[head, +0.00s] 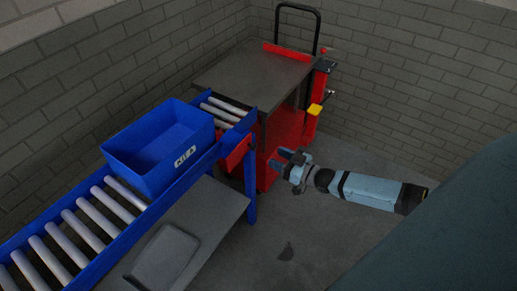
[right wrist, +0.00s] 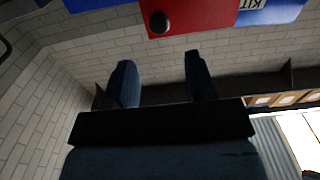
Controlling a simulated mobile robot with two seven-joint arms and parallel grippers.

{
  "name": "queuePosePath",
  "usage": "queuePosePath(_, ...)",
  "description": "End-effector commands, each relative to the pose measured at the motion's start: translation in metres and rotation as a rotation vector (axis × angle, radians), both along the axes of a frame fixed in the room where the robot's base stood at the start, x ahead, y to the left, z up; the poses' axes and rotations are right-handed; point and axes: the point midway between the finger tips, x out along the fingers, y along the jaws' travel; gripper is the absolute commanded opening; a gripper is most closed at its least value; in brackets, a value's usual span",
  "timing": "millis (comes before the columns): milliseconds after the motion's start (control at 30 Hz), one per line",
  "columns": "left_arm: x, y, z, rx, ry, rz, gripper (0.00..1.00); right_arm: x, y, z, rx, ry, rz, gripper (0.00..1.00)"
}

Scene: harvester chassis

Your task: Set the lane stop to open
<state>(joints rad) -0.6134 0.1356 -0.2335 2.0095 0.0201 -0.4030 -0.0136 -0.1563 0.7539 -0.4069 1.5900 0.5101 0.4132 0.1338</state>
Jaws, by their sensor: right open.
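The lane stop appears to be the red plate (head: 236,152) on the side of the blue roller lane (head: 205,160) near its far end. In the right wrist view a red plate (right wrist: 205,14) with a round black knob (right wrist: 160,22) shows at the top, upside down. I cannot tell from these frames how the stop is set. My right gripper (head: 284,158) is to the right of the red plate, apart from it. Its two fingers also show in the right wrist view (right wrist: 160,72), spread with nothing between them. My left gripper is not in view.
A blue bin (head: 157,150) with a white label sits on the rollers. A red cart (head: 253,72) with a grey top stands beyond the lane's end. A grey shelf (head: 215,205) lies beside the lane. The floor (head: 320,235) below my right arm is mostly clear.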

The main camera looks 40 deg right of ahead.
Motion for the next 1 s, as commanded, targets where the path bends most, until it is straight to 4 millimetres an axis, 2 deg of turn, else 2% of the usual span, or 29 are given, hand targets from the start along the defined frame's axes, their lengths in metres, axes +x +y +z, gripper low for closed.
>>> queuePosePath(33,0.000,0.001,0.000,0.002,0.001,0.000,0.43,0.012,0.004,0.001,0.000,-0.003,-0.001,0.50)
queuePosePath(200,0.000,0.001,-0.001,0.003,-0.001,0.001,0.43,0.043,0.018,0.001,0.000,-0.002,-0.001,0.50)
queuePosePath(400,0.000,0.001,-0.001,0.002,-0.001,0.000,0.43,0.067,0.027,0.000,-0.001,0.000,-0.001,0.50)
queuePosePath(800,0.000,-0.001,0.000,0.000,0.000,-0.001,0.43,0.074,0.031,-0.001,-0.001,0.002,0.000,0.50)
queuePosePath(833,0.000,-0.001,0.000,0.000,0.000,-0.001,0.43,0.074,0.031,-0.001,-0.001,0.002,0.000,0.48)
queuePosePath(1000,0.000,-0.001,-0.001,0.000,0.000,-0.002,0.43,0.074,0.031,0.000,-0.002,0.001,0.000,0.09)
